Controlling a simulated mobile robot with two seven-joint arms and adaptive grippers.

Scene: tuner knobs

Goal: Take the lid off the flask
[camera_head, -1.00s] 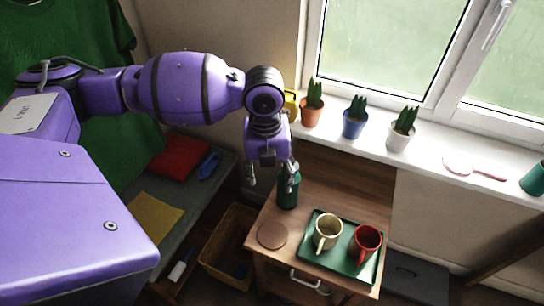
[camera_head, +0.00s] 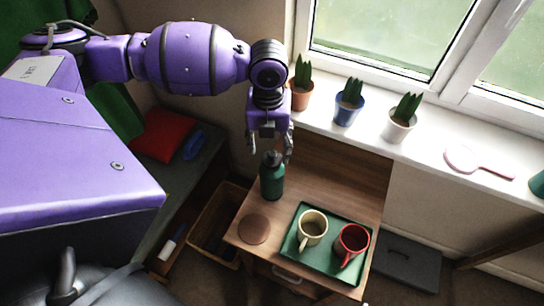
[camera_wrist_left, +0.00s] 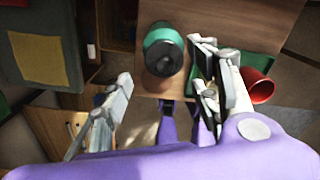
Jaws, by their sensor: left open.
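The dark green flask (camera_head: 272,181) stands upright at the back left of the small wooden table. Its darker lid (camera_head: 272,158) is on top. My left gripper (camera_head: 270,150) is open and empty, fingers pointing down, level with or just behind the lid in the head view. In the left wrist view the flask (camera_wrist_left: 165,38) shows beyond the open fingers of the gripper (camera_wrist_left: 160,72), with its lid (camera_wrist_left: 163,60) toward the camera. I see no contact. My right gripper is not in view.
A green tray (camera_head: 330,266) with a cream mug (camera_head: 311,226) and a red mug (camera_head: 351,243) is right of the flask. A round brown coaster (camera_head: 254,229) lies in front. Potted plants line the windowsill (camera_head: 430,140) behind.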

